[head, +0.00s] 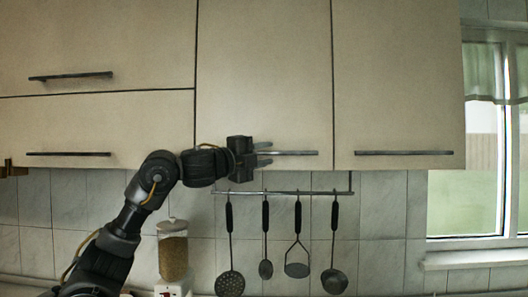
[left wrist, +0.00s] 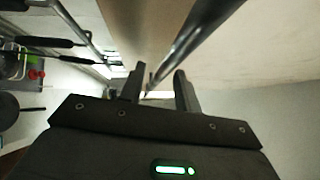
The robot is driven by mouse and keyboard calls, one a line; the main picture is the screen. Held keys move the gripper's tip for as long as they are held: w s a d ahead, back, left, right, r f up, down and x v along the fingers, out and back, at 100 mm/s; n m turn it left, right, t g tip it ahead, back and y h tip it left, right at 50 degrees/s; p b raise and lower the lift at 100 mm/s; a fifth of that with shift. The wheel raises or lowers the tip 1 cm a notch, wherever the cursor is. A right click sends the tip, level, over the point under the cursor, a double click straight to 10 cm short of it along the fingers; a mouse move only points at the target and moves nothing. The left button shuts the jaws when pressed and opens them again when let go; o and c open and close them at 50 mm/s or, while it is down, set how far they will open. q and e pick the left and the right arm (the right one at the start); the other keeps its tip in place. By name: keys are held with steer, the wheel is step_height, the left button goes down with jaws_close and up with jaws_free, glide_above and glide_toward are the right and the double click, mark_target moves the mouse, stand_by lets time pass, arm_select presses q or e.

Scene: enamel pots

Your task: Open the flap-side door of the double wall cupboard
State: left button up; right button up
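The double wall cupboard has two cream doors, both closed. Its left door (head: 265,70), beside the flaps, has a horizontal bar handle (head: 295,153) near its lower edge. Its right door (head: 395,80) has a similar handle (head: 405,152). My left gripper (head: 264,153) is at the left end of the left door's handle. In the left wrist view the fingers (left wrist: 160,92) are apart, and the bar (left wrist: 195,40) runs down toward the gap between them. I cannot tell whether either finger touches it. My right gripper is in neither view.
Two stacked flap fronts (head: 95,45) with bar handles are left of the double cupboard. Below hangs a rail (head: 300,192) with several utensils, including a skimmer (head: 229,283). A grain dispenser (head: 173,255) stands at lower left. A window (head: 465,150) is at right.

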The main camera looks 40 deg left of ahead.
arm_select(q)
steer(key=shift+c, duration=0.2)
jaws_close()
steer(key=shift+d, duration=0.15)
